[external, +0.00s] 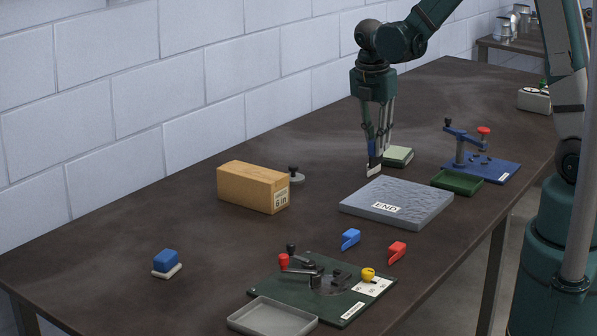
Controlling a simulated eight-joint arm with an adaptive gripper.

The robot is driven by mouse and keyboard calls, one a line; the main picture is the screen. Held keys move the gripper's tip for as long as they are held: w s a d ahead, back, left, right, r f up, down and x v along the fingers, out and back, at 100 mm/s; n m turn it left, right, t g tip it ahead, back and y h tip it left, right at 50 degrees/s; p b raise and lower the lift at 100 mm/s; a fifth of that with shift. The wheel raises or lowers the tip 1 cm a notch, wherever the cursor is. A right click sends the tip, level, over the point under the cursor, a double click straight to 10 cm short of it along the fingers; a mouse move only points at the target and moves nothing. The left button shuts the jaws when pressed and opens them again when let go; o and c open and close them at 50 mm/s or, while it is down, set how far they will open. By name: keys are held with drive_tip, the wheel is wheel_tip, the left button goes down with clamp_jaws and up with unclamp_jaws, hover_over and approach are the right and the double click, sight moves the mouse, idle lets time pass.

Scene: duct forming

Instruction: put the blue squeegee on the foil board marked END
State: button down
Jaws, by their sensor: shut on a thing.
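The foil board marked END (420,203) is a grey slab with a wrinkled top and a white label near its front edge. My gripper (377,150) points down beyond the board's far left side. A dark lower part and a pale tip hang below the fingers. The fingers hide part of the squeegee. The tip appears close to the board's far left corner; I cannot tell its exact height.
A cardboard box (250,186) stands left of the board. A pale green block (398,156) lies just behind my gripper. A blue clamp stand (487,168) and green tray (457,182) are to the right. A green fixture plate (345,308) and blue-topped block (165,259) lie in front.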

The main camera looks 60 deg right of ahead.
hover_over(399, 197)
drive_tip(key=shift+a, duration=0.15)
idle(0.4)
drive_tip(key=shift+f, duration=2.95)
drive_tip(key=shift+f, duration=0.1)
drive_tip(key=shift+f, duration=1.95)
drive_tip(key=shift+f+b, duration=0.15)
drive_tip(key=shift+b, duration=0.15)
drive_tip(key=c, duration=2.4)
unclamp_jaws()
drive_tip(key=shift+o, duration=0.2)
